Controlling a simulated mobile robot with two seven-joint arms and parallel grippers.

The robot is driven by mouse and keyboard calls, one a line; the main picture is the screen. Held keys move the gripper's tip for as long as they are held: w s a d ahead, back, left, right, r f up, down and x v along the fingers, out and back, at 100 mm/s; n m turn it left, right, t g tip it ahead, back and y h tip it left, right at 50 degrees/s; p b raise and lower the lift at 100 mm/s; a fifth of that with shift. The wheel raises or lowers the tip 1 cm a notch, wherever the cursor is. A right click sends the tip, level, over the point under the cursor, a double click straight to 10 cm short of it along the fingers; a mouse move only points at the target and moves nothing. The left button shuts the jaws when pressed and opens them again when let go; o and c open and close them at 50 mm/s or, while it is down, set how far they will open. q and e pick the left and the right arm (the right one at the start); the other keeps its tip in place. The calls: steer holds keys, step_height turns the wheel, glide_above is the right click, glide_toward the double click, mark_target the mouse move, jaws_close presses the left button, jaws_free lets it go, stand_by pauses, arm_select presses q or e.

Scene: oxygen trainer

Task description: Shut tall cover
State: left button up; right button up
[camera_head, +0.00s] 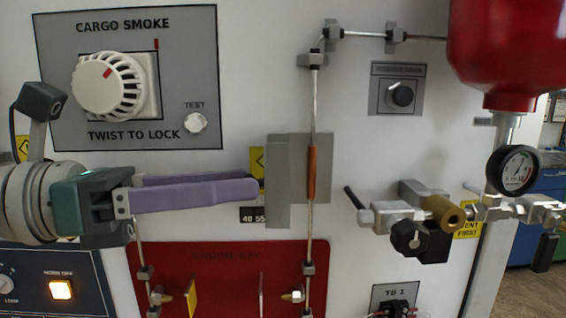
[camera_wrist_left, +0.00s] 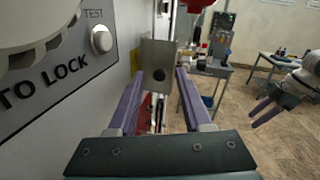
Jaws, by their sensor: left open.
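The tall cover (camera_head: 278,182) is a narrow grey upright plate in the head view. It appears swung open, standing out from the wall beside a flat grey backing plate (camera_head: 318,165). In the left wrist view the cover (camera_wrist_left: 158,55) faces me, with a dark round spot on it. My left gripper (camera_head: 258,188) has purple fingers, is open and empty, and points at the cover from the left. Its tips are close to the cover; I cannot tell whether they touch. My right gripper (camera_wrist_left: 268,112) shows at the right of the left wrist view, open and empty, away from the panel.
A white dial (camera_head: 105,85) and a TEST button (camera_head: 195,123) are above my left gripper. A thin pipe with an orange sleeve (camera_head: 312,172) runs in front of the backing plate. Valves (camera_head: 410,215), a gauge (camera_head: 512,170) and a red vessel (camera_head: 510,50) stand at the right.

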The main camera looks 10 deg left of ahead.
arm_select(q)
steer(key=shift+w+d, duration=0.1)
jaws_close()
stand_by(0.4)
